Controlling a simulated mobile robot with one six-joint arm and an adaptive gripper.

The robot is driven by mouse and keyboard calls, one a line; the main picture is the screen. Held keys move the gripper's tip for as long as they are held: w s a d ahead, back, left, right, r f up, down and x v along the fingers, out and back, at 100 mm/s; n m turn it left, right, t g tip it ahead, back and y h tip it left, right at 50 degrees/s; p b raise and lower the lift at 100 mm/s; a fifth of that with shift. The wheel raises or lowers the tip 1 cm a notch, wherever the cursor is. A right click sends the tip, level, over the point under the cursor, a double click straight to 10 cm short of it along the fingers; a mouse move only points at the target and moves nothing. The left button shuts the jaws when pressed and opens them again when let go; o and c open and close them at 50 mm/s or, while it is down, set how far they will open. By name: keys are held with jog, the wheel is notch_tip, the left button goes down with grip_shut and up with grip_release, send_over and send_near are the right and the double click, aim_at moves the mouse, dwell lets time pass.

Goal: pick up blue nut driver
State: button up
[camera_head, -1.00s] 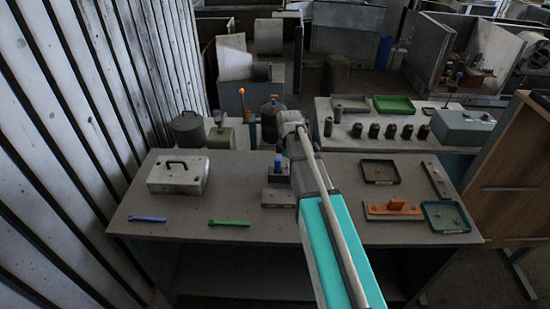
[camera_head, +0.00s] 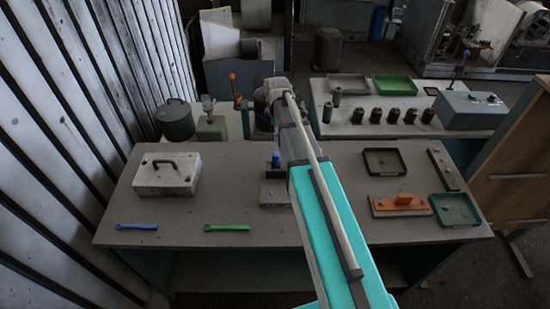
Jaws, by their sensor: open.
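An upright tool with a blue handle (camera_head: 276,159) stands on the table left of my arm. It looks like the blue nut driver, but it is small and its lower part is hard to make out. A grey block (camera_head: 272,193) lies just in front of it, partly behind my arm. My arm reaches from the bottom right over the table, its far joint beyond the blue handle. My gripper and its fingers cannot be made out; the arm hides that end. A flat blue tool (camera_head: 137,226) also lies at the table's front left.
A green tool (camera_head: 227,228) lies on the front edge. A white case (camera_head: 167,174) stands at left. Dark tray (camera_head: 384,161), orange part (camera_head: 400,204) and green tray (camera_head: 455,209) lie at right. A back bench (camera_head: 350,130) holds several dark cylinders. A slatted wall borders the left.

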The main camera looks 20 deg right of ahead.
aim_at(276, 153)
dwell(0.3)
notch_tip(276, 153, down, 9)
jog(key=b, duration=0.8)
jog(key=shift+r+b, duration=0.2)
jog(key=shift+b, duration=0.15)
jog(key=shift+f, duration=0.1)
jog(key=shift+a+f+b, duration=0.1)
jog(key=shift+f+b, duration=2.4)
jog(key=shift+b, duration=0.1)
grip_shut()
